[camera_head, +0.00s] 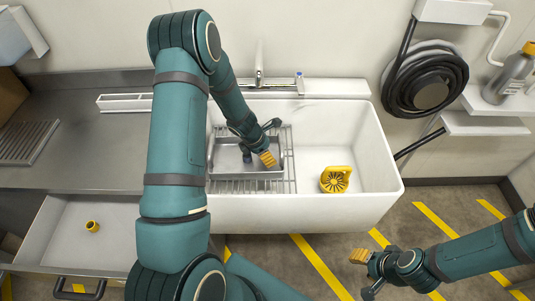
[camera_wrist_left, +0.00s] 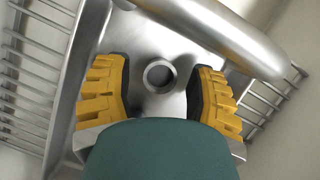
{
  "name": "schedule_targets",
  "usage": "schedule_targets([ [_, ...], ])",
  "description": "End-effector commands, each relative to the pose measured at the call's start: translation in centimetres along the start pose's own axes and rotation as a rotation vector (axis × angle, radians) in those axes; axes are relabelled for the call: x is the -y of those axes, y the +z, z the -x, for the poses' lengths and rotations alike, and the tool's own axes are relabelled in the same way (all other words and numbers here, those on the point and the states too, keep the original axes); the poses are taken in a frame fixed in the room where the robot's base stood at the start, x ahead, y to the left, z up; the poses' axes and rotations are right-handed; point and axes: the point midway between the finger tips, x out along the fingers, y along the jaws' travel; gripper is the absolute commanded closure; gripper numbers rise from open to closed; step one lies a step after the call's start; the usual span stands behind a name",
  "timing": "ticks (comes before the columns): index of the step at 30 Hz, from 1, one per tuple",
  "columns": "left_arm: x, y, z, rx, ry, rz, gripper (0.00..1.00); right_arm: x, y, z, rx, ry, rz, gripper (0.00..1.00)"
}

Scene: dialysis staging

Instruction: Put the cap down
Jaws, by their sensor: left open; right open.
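My left gripper (camera_head: 257,150) reaches down into a metal tray (camera_head: 223,160) on the wire rack over the left part of the sink. In the left wrist view its yellow-padded fingers (camera_wrist_left: 160,95) are spread apart. A small round grey metal piece with a dark hollow (camera_wrist_left: 159,75), possibly the cap, stands on the tray floor between them, with a gap to each finger. In the head view this piece is hidden by the gripper. My right gripper (camera_head: 362,270) is open and empty, low in front of the sink on the right.
A yellow slotted piece with a handle (camera_head: 336,179) lies in the white sink (camera_head: 370,150). A small yellow piece (camera_head: 92,226) is in the open drawer (camera_head: 60,240). A tap (camera_head: 259,70) rises behind the rack (camera_head: 285,185). A coiled hose (camera_head: 428,82) hangs right.

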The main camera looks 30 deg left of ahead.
Motion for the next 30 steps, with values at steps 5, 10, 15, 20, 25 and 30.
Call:
schedule_targets([
  [5, -0.1, 0.2, 3.9, 0.001, 0.003, 0.0, 0.44, 0.6, 0.1, 1.5, 0.006, 0.0, -0.001, 0.53],
  [10, 0.0, 0.2, 7.4, 0.001, 0.002, 0.0, 0.44, 1.0, 0.2, 2.7, 0.012, -0.001, -0.002, 0.53],
  [15, 0.0, 0.1, 10.0, 0.001, 0.002, -0.001, 0.44, 1.3, 0.2, 3.5, 0.013, -0.001, -0.003, 0.53],
  [20, 0.0, 0.0, 11.1, 0.0, -0.001, 0.001, 0.44, 1.4, 0.1, 3.8, 0.011, 0.0, -0.004, 0.53],
  [25, 0.0, 0.0, 11.2, 0.0, -0.001, 0.001, 0.44, 1.4, 0.1, 3.8, 0.011, 0.0, -0.004, 0.53],
  [30, 0.0, 0.0, 11.2, 0.0, -0.001, 0.001, 0.44, 1.4, 0.1, 3.7, 0.011, 0.0, -0.004, 0.53],
])
